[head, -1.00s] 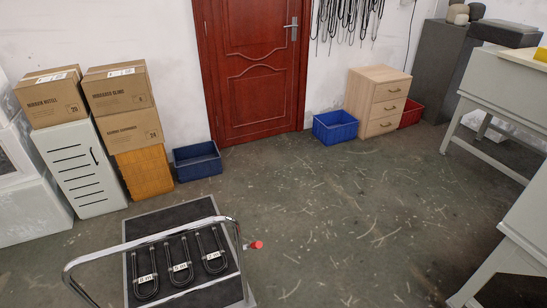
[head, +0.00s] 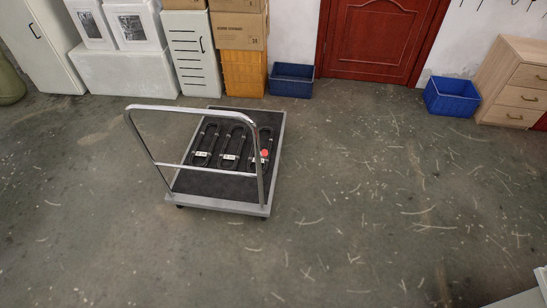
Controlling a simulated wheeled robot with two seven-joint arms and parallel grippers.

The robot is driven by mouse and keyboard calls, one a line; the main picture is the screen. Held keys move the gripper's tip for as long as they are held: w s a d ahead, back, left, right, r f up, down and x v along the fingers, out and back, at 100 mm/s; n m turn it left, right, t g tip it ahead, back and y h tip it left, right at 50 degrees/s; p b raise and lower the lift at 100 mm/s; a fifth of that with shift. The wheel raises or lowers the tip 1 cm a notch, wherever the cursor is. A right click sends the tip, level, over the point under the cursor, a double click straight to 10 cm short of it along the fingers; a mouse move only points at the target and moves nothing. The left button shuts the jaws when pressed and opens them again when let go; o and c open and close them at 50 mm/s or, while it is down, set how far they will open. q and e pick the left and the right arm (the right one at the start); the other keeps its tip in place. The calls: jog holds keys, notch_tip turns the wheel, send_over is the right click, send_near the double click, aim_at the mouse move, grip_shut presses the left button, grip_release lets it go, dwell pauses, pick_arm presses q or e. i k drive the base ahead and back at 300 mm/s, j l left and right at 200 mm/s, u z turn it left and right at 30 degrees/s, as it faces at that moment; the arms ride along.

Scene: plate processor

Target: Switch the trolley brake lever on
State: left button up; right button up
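The trolley (head: 225,203) stands on the floor left of centre in the head view, with a grey frame, a dark deck and a chrome push handle (head: 190,108) at its near end. A small red knob (head: 265,153), which looks like the end of the brake lever, shows beside the handle's right post. The lever's stem is too small to make out, and I cannot tell its position. Several black U-shaped parts with white labels (head: 230,157) lie on the deck. Neither of my grippers is in view.
Blue bins (head: 291,80), cardboard boxes (head: 239,30), a white cabinet (head: 192,55) and a wooden drawer unit (head: 515,80) line the back wall near a red door (head: 378,38). The floor around the trolley is clear. A pale edge shows at bottom right.

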aim_at(264, 153)
jog(key=k+l+u, duration=0.15)
jog(key=l+u, duration=0.15)
jog(key=i+l+u, duration=0.15)
jog(key=l+u, duration=0.6)
jog(key=u, duration=0.15)
jog(key=i+l+u, duration=0.1)
jog(key=l+u, duration=0.25)
jog(key=l, duration=2.45)
